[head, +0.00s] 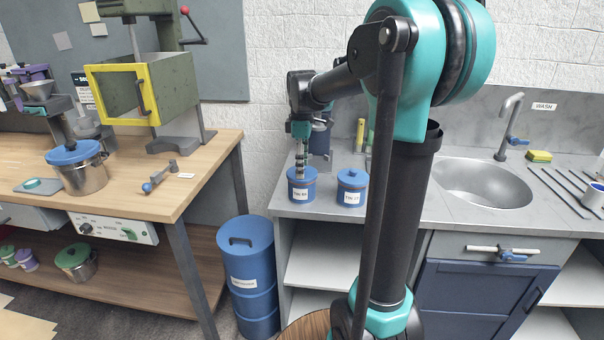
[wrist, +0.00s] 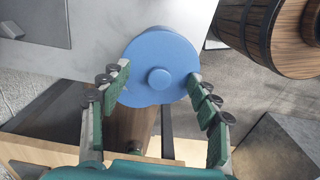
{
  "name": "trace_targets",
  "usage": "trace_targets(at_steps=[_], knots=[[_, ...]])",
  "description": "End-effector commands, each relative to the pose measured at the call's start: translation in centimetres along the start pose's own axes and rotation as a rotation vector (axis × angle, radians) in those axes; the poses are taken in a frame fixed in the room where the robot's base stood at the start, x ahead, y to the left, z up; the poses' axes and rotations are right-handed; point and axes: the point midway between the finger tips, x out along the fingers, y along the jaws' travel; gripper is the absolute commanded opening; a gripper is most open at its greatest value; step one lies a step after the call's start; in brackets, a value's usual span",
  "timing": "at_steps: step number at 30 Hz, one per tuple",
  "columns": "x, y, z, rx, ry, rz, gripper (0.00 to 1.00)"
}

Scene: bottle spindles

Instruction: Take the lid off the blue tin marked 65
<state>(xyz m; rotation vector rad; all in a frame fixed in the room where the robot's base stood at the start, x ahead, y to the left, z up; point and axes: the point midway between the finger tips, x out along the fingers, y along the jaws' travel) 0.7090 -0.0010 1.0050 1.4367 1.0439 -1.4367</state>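The blue tin marked 65 (head: 302,193) is the left of two small blue tins at the left end of the grey counter. Its blue lid (wrist: 158,62) with a round knob shows from above in the wrist view, and the tin's body is hidden beneath it. My gripper (head: 301,168) points down over this tin in the head view. In the wrist view my gripper (wrist: 160,75) is open, with its green-padded fingers on the lid's left and right edges. I cannot tell whether the pads touch the lid.
A second blue tin (head: 352,190) stands close to the right. A tall blue drum (head: 247,275) is on the floor left of the counter. A wooden workbench (head: 190,185) is at the left. The sink (head: 480,183) is on the right.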

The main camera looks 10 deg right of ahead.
Motion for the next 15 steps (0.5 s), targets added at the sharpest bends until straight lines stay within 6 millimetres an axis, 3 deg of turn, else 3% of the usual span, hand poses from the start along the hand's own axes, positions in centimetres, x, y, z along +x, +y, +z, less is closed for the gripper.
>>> trace_targets(at_steps=[1,9,13,15], knots=[[0.00,0.00,0.00,0.000,0.000,0.000,0.52],[0.02,-0.01,0.00,0.000,0.000,0.000,0.18],[0.04,-0.01,0.01,0.000,0.000,0.000,0.07],[0.05,-0.02,0.01,0.000,0.000,0.000,0.07]])
